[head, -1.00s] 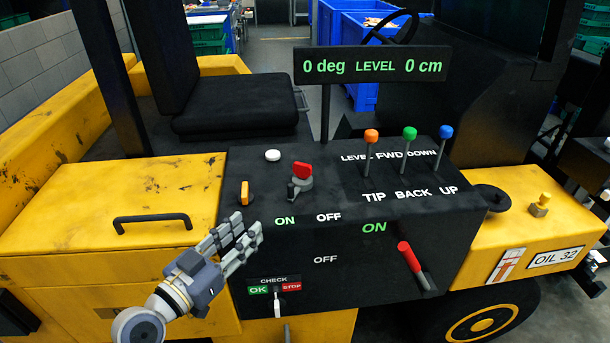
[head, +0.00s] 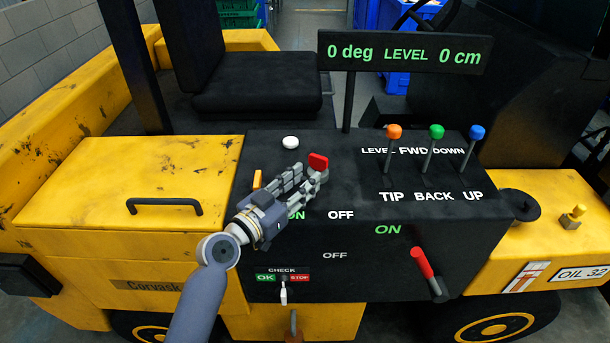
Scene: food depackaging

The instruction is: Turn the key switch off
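The key switch (head: 318,161) shows as a red-headed key on the black control panel, above the white OFF label and the green ON label. Its grey base is mostly hidden behind my fingers. My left gripper (head: 312,174) reaches in from the lower left with its fingertips at the key, just below the red head. The two fingers look spread with a gap between them. I cannot tell whether they touch the key. The gripper partly covers the ON label. My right gripper is out of view.
A white button (head: 290,142) and a partly hidden orange knob (head: 257,180) are close to my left gripper. Three ball-topped levers (head: 432,150) and a red-handled lever (head: 424,268) stand to the right. A display board (head: 404,56) rises behind on a post.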

